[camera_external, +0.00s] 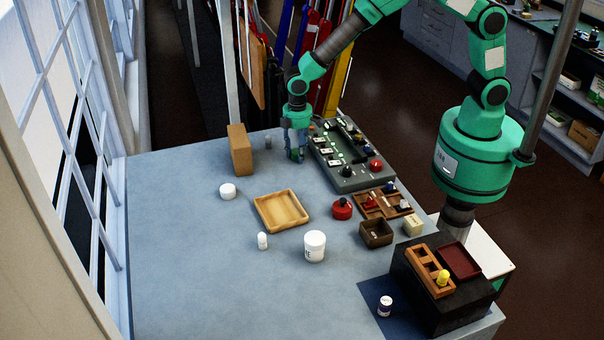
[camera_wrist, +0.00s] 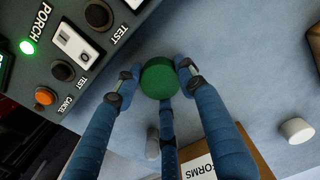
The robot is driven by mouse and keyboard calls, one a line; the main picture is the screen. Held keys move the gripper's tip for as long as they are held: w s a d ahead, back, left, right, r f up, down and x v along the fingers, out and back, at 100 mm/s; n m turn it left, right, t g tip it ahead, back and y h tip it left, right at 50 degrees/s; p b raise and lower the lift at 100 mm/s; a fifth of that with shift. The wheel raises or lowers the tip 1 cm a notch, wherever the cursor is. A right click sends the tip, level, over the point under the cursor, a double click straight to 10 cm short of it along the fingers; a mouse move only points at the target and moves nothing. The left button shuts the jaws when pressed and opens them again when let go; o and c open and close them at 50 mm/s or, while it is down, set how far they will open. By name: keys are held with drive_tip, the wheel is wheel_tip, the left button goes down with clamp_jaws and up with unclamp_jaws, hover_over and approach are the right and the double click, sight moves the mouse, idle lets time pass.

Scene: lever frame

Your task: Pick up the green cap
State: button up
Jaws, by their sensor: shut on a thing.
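The green cap (camera_wrist: 158,78) is a round, dark green disc in the wrist view, between the fingertips of my gripper (camera_wrist: 157,82). The blue fingers are shut on it, with one on each side and a third below it in the picture. In the external view my gripper (camera_external: 297,152) points down at the far part of the table, just left of the grey control panel. I cannot tell whether the cap touches the table.
The control panel (camera_external: 350,158) stands close to the right of my gripper. An upright brown box (camera_external: 240,150) and a small grey cylinder (camera_external: 268,142) stand to its left. A white lid (camera_external: 228,191) and a wooden tray (camera_external: 261,210) are nearer. The left front table is clear.

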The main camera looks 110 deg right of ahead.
wheel_tip(320, 180, up, 10)
drive_tip(key=shift+p, duration=0.35)
idle(0.5)
